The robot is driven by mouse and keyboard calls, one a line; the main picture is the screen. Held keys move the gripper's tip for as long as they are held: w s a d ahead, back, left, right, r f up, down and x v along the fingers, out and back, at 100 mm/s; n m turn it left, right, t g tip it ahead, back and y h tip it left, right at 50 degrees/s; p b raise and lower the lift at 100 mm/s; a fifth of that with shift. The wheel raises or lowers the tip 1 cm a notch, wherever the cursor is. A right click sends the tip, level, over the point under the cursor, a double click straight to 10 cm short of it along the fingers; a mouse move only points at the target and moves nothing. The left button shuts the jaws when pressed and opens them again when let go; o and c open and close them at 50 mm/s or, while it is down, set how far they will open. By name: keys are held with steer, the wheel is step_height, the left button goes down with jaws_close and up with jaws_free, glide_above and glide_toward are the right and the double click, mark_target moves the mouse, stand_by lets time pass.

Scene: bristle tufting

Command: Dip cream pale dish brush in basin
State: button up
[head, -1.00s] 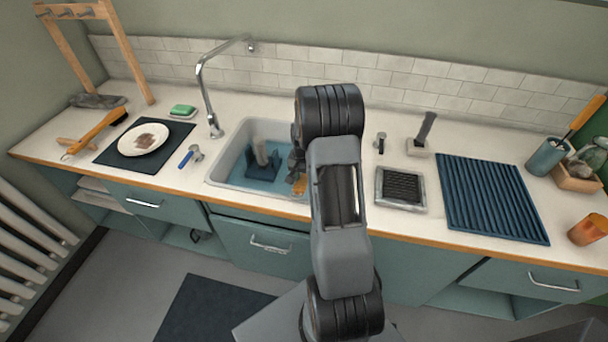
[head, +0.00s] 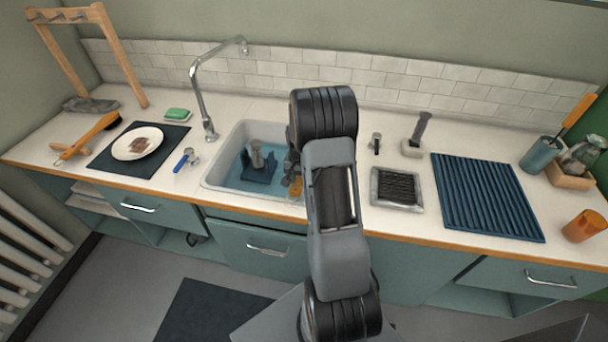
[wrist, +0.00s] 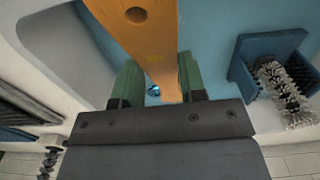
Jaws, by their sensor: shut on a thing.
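My gripper (wrist: 158,85) is shut on an orange wooden handle (wrist: 145,35) with a hole near its end. I take this as the dish brush; its bristle head is out of sight, so I cannot tell its colour. In the head view my gripper (head: 294,165) is low inside the right part of the basin (head: 209,172), mostly behind my arm. A bit of the orange handle (head: 296,187) shows below it. The basin holds blue water (head: 228,181). I cannot tell whether the brush touches the water.
A blue rack (head: 258,176) with a grey bristled piece (wrist: 285,95) stands in the basin, left of my gripper. The faucet (head: 200,100) rises at the basin's back left. A metal-framed dark tray (head: 378,187) and a ribbed blue mat (head: 485,197) lie to the right.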

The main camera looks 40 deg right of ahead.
step_height(320, 180, up, 16)
steer(key=p, duration=1)
steer(key=shift+f, duration=0.15)
stand_by(2.2)
step_height(320, 180, up, 4)
steer(key=p, duration=0.2)
steer(key=shift+p, duration=0.3)
